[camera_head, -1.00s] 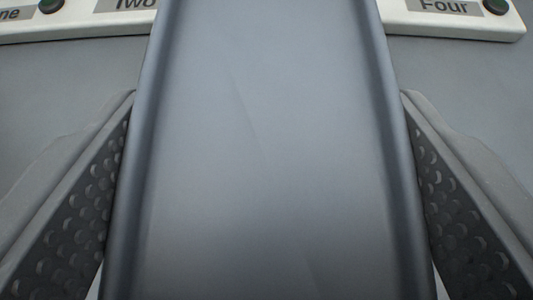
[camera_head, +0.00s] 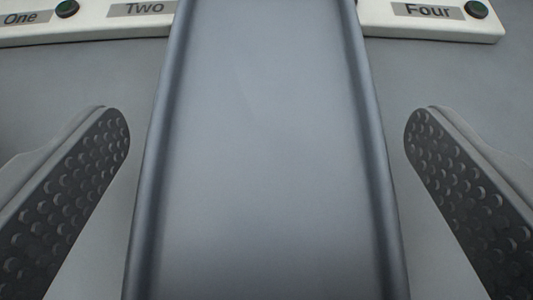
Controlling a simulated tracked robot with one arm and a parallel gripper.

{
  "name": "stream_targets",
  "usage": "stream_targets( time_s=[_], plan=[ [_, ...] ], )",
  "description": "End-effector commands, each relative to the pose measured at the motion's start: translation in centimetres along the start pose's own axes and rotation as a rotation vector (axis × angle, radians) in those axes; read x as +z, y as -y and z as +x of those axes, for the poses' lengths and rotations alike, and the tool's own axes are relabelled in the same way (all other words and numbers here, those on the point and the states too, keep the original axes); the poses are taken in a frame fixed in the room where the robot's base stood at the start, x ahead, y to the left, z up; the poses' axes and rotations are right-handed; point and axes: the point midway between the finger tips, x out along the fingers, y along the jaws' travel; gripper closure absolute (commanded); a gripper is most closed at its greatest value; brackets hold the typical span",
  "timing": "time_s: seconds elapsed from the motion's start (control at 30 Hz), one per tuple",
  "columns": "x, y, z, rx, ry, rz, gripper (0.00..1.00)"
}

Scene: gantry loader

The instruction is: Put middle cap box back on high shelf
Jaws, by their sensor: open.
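A large smooth blue-grey box (camera_head: 265,150) with rounded side edges fills the middle of the view, running from the bottom edge to the top edge. It looks like the cap box, but no label shows on it and its far end is out of view. My gripper (camera_head: 267,125) is open. One dark, dimpled finger pad stands to the left of the box and one to the right, with a clear gap on each side. Neither pad touches the box. No shelf can be made out for certain.
A white panel (camera_head: 385,22) runs along the top behind the box, with labels "One", "Two" and "Four" and dark round buttons (camera_head: 476,10). The box hides its middle part. A plain grey surface (camera_head: 450,75) lies between the panel and the fingers.

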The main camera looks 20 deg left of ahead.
Motion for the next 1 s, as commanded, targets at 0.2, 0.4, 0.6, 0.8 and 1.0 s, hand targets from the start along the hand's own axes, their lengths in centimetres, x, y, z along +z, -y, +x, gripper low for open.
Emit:
stream_targets(
  time_s=[0.2, 0.4, 0.6, 0.8, 1.0],
  plan=[
    [-0.1, 0.1, -3.3, -0.001, -0.001, 0.001, 0.10],
    [-0.1, 0.1, -6.2, -0.001, 0.000, 0.000, 0.10],
    [0.0, 0.1, -8.6, -0.001, 0.001, 0.000, 0.10],
    [-0.1, 0.1, -10.0, -0.001, -0.001, 0.000, 0.10],
    [0.0, 0.1, -10.4, -0.001, 0.000, 0.000, 0.10]
  ],
)
